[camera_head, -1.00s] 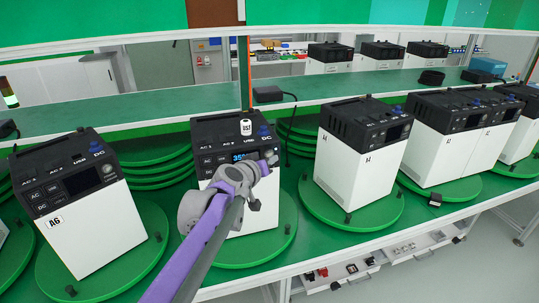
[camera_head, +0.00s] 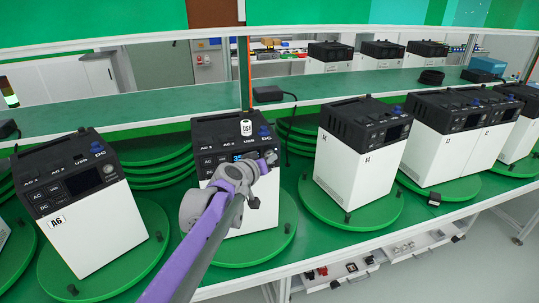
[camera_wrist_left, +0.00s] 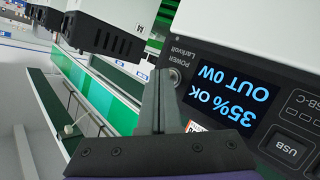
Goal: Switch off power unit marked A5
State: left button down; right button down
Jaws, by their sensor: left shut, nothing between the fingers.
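The middle power unit (camera_head: 252,218), white with a black top and front panel, stands on a green turntable behind my left arm. Its front label is hidden in the head view, so I cannot read A5. My left gripper (camera_head: 270,157) is shut and empty in front of its panel. In the left wrist view the shut fingertips (camera_wrist_left: 162,76) appear close beside the round POWER button (camera_wrist_left: 174,76); I cannot tell whether they touch. The lit display (camera_wrist_left: 236,86) reads 35% OK, OUT 0W. A label beside the fingers is mostly hidden. My right gripper is not in view.
A unit marked A6 (camera_head: 95,238) stands on a turntable (camera_head: 150,255) to the left. More units (camera_head: 360,160) stand to the right. A shelf (camera_head: 130,106) runs behind.

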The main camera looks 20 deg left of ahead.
pick_arm(q)
jog(key=shift+w+a, duration=0.2)
jog(key=shift+w, duration=0.1)
jog(key=shift+s, duration=0.1)
dwell(0.5)
jog(key=shift+s+d, duration=0.45)
jog(key=shift+s, duration=0.1)
jog(key=shift+s+d, duration=0.7)
jog(key=shift+s, duration=0.35)
jog(key=shift+s+d, duration=0.7)
jog(key=shift+s, duration=0.35)
